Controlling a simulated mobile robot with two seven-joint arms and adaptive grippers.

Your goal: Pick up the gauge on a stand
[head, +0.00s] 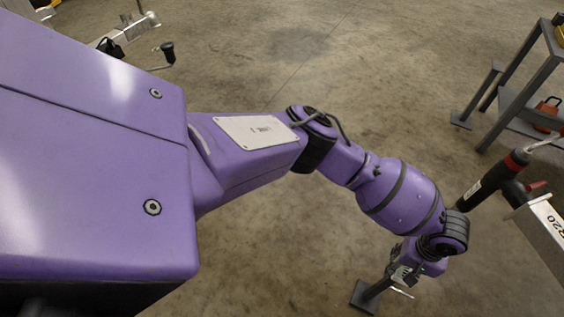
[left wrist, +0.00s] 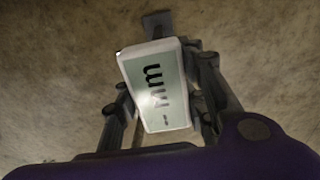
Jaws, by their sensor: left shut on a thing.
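The gauge on a stand (head: 376,289) is at the lower right of the head view, with a dark square base and a dark post. Its upper part is largely hidden by my left gripper (head: 403,274). In the left wrist view, its white-framed display (left wrist: 157,88) with "mm" lettering sits between the two fingers of my left gripper (left wrist: 162,104). The gripper is shut on the gauge, with fingers on both sides. I cannot tell whether the base touches the floor. My right gripper is not in view.
A grey metal rack (head: 515,100) holding a red-orange item (head: 547,108) stands at the upper right. A metal beam (head: 548,228) marked "R20" and a black-and-red cylindrical part (head: 490,182) are close right of my arm. Trailer parts (head: 130,32) show at upper left. Concrete floor between is clear.

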